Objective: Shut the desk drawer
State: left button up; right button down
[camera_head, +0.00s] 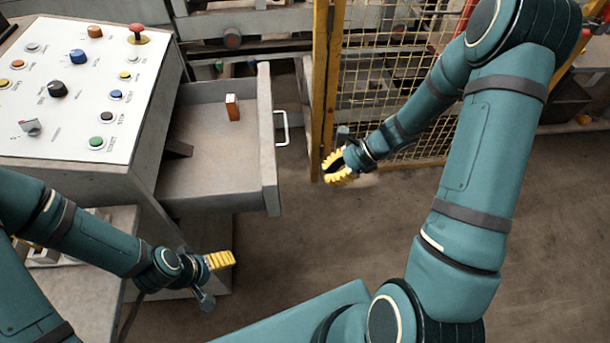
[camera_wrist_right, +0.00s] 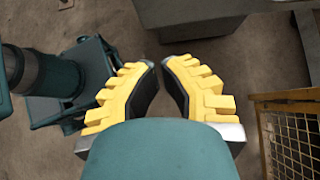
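The grey desk drawer (camera_head: 268,150) is pulled well out from the desk toward the right in the head view. Its pale handle (camera_head: 283,128) is on the front panel. My right gripper (camera_head: 338,168) is to the right of and a little below the handle, clear of the front panel. In the right wrist view its yellow fingers (camera_wrist_right: 161,62) are apart with nothing between them. My left gripper (camera_head: 222,260) is below the drawer in the head view, not touching it; its fingers overlap from this angle.
A small orange-and-white block (camera_head: 232,107) stands inside the drawer. The desk's control panel (camera_head: 65,85) carries several knobs and buttons. A yellow mesh fence (camera_head: 390,80) and its post stand behind my right gripper. Bare floor (camera_head: 290,240) lies in front of the drawer.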

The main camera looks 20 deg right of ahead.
pick_arm(q)
jog(key=shift+s+d+f+b, duration=0.1)
jog(key=shift+s+f+b, duration=0.1)
jog(key=shift+f+b, duration=0.45)
jog(key=shift+s+f+b, duration=0.2)
jog(key=shift+f+b, duration=0.35)
jog(key=shift+f, duration=0.05)
pick_arm(e)
jog(key=a+r+x, duration=0.1)
jog(key=r+x, duration=0.1)
jog(key=x, duration=1)
jog(key=shift+w+a, duration=0.25)
jog(key=shift+a, duration=0.1)
jog(key=shift+w+a, duration=0.1)
